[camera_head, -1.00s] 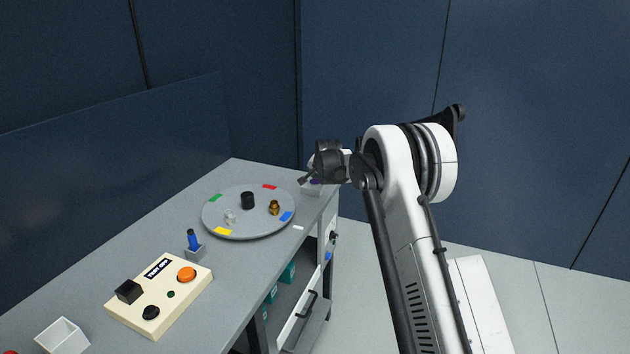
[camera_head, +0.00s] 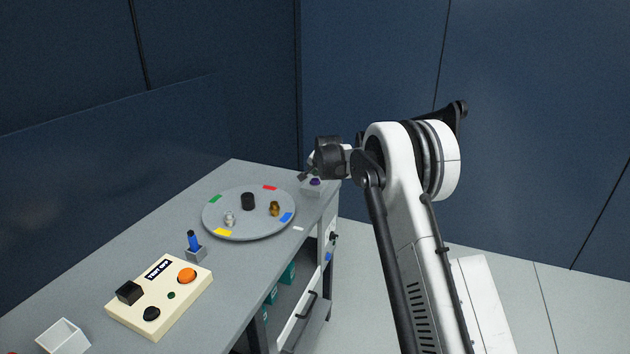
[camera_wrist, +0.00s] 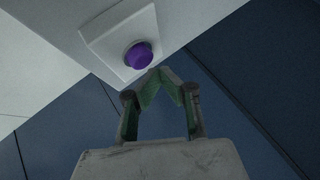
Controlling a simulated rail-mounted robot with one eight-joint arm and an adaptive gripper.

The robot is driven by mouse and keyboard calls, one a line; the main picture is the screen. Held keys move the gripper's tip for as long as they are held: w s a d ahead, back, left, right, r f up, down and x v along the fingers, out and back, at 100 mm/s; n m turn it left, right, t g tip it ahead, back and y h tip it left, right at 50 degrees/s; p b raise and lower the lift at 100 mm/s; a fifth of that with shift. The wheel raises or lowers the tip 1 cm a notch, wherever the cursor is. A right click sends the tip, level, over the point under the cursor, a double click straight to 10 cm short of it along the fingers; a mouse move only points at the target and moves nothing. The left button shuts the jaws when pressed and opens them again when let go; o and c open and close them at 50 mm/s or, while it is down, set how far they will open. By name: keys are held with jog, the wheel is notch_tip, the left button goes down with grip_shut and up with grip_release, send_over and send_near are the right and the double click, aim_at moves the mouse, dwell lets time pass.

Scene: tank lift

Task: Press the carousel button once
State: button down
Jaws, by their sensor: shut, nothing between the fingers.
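The carousel button is a purple round cap (camera_head: 315,182) on a small grey box at the far right corner of the table, beside the round carousel (camera_head: 248,232). In the wrist view the purple button (camera_wrist: 138,55) stands out from its pale housing (camera_wrist: 112,32), just up and left of my fingertips. My gripper (camera_wrist: 160,73) is shut and empty, its green-lined fingers meeting at the tips. A small gap shows between tips and button in that view. In the head view my gripper (camera_head: 304,177) is near the button's box, partly hidden by my wrist.
The carousel carries a black piece (camera_head: 248,201), a brass piece (camera_head: 274,209) and a clear piece (camera_head: 230,219). A blue-topped item (camera_head: 194,242) stands in a grey holder. A cream control box (camera_head: 160,296) and a white bin (camera_head: 62,338) are nearer. Drawers sit under the table.

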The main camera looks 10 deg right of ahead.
aim_at(315, 180)
jog(key=shift+r+p, duration=0.8)
jog(key=shift+r, duration=1.7)
